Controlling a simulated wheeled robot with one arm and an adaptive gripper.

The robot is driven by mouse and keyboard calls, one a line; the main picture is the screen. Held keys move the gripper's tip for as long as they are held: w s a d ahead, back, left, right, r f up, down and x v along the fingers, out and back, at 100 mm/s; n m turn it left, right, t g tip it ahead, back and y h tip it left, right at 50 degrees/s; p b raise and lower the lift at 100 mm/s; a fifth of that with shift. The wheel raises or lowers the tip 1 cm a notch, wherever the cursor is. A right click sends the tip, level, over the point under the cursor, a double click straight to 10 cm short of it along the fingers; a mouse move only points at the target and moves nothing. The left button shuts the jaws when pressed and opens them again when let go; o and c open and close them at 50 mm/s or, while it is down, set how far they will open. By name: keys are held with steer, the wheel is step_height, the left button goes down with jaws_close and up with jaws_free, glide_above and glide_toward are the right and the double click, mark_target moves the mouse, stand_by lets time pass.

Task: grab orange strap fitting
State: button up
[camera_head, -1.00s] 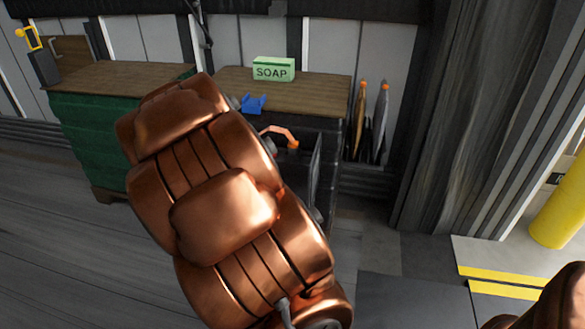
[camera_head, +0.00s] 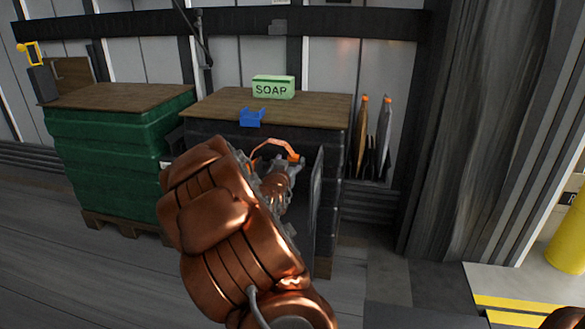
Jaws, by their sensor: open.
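An orange curved band (camera_head: 272,145), which looks like the orange strap fitting, shows at the upper opening of the dark cabinet (camera_head: 333,215). Its right end is a thicker orange piece. My gripper (camera_head: 280,172) is at the cabinet's opening, just below and against the band in the picture. It is open, and I see nothing held in it. My copper arm hides part of the gripper and the cabinet's left side. I cannot tell whether the gripper touches the band.
A green container (camera_head: 105,150) is at left. Two folded orange-tipped items (camera_head: 362,135) lean at right.

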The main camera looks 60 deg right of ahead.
mark_target(292, 159)
steer(key=shift+w+d+f+b, duration=0.15)
steer(key=shift+d+f+b, duration=0.1)
steer(key=shift+d+b, duration=0.25)
steer(key=shift+b+x, duration=0.55)
steer(key=shift+x, duration=1.5)
steer(key=shift+w, duration=0.1)
jaws_close()
